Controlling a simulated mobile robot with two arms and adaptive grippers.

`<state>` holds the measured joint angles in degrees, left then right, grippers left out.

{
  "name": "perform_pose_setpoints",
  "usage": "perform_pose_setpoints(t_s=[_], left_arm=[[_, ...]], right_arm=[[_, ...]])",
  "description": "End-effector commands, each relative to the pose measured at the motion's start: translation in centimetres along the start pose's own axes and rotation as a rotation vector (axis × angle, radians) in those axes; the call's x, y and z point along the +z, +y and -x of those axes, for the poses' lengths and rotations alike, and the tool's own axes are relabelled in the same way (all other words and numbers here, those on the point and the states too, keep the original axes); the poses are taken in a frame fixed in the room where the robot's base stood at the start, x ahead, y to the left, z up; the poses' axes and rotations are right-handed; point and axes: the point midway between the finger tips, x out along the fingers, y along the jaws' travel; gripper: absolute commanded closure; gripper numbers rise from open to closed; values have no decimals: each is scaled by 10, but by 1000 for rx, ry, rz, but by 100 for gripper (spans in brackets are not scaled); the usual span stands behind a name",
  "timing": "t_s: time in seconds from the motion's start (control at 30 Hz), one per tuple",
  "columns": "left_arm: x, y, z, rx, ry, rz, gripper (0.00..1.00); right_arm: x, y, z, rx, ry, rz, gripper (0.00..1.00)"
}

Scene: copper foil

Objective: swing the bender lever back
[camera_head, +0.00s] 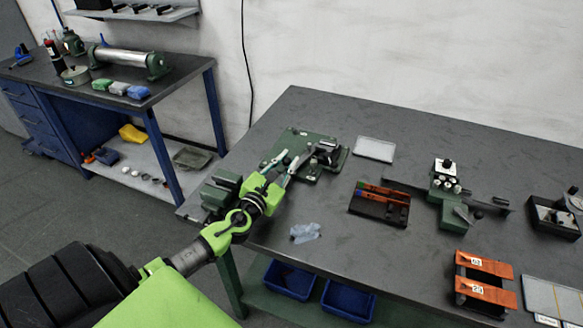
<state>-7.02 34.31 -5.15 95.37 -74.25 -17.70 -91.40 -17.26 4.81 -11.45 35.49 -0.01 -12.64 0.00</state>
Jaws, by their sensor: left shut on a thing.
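The bender (318,143) is a green plate with a dark metal block at its right end, on the left part of the grey workbench (345,240). My left gripper (284,163), bright green with pale fingers, reaches over the plate's front left part. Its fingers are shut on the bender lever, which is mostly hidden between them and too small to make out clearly. My right gripper is not in view.
A green vise (222,188) stands at the bench's left corner, close to my left wrist. A crumpled pale blue cloth (305,232), a dark tray (380,205) with orange-handled tools and a green device with a long bar (447,190) lie to the right. Orange-topped stands (485,280) are at the front right.

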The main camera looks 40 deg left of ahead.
Motion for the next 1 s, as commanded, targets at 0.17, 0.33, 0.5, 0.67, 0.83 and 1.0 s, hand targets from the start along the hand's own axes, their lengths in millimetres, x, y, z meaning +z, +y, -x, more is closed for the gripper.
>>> perform_pose_setpoints(t_s=[0.17,0.33,0.5,0.67,0.83,1.0], left_arm=[[0,0,0,-3,1,3,100],[0,0,0,-3,1,3,68],[0,0,0,-2,1,2,66],[0,0,0,-2,1,1,66],[-1,-1,10,-3,2,1,66],[-2,-1,39,-5,4,-1,66]], right_arm=[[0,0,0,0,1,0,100],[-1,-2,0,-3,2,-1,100],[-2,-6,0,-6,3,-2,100],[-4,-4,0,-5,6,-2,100],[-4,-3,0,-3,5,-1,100],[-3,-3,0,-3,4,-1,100]])
